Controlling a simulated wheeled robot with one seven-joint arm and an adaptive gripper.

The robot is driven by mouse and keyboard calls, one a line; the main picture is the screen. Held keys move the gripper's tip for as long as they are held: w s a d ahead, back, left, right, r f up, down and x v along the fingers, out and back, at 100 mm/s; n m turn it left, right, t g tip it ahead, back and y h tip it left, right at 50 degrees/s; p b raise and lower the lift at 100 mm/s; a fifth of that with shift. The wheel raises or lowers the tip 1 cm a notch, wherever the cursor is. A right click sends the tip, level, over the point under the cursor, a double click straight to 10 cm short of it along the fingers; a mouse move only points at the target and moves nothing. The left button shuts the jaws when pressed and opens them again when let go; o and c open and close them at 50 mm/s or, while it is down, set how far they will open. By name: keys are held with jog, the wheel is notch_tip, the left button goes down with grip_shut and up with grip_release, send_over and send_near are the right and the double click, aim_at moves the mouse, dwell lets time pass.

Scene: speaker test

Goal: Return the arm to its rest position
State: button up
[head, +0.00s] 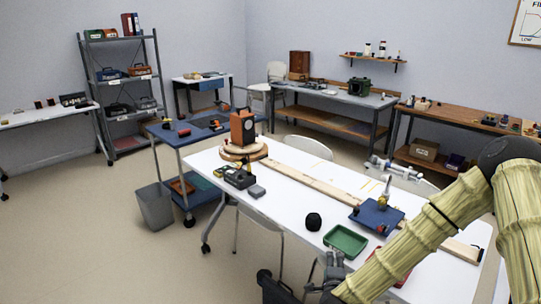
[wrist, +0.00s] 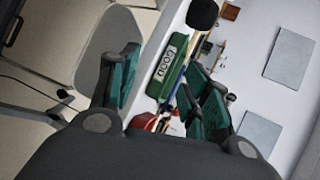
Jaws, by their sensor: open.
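My gripper (wrist: 162,78) shows in the wrist view with its two dark green-padded fingers apart and nothing held between them. Beyond the fingers lies a green tray (wrist: 172,62) marked GOOD, on the white table (wrist: 245,75). In the head view my arm, with a bamboo-like surface, reaches from the right edge down to the bottom middle.
A black round object (head: 313,221), a blue board (head: 376,217) and a red tray (head: 403,279), partly behind my arm, are on the table. An orange speaker (head: 242,127) stands at its far left end. A chair (wrist: 108,45) is beside the table. Floor at left is open.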

jog(key=s+a+f+n+g+y, duration=0.25)
jog(key=s+a+f+n, duration=0.2)
jog(key=s+f, duration=0.3)
jog(key=s+a+f+n+g+y, duration=0.2)
jog(key=s+a+f+n+g, duration=0.1)
jog(key=s+f+n, duration=0.5)
jog(key=s+d+f+n+g, duration=0.2)
jog(key=s+n+g, duration=0.1)
jog(key=s, duration=0.9)
jog(key=s+d+f+n+g, duration=0.2)
jog(key=s+f+n+g, duration=0.1)
jog(key=s, duration=1)
jog(key=shift+d+n+g+h, duration=0.4)
jog(key=shift+n+g, duration=0.35)
jog(key=shift+n, duration=0.5)
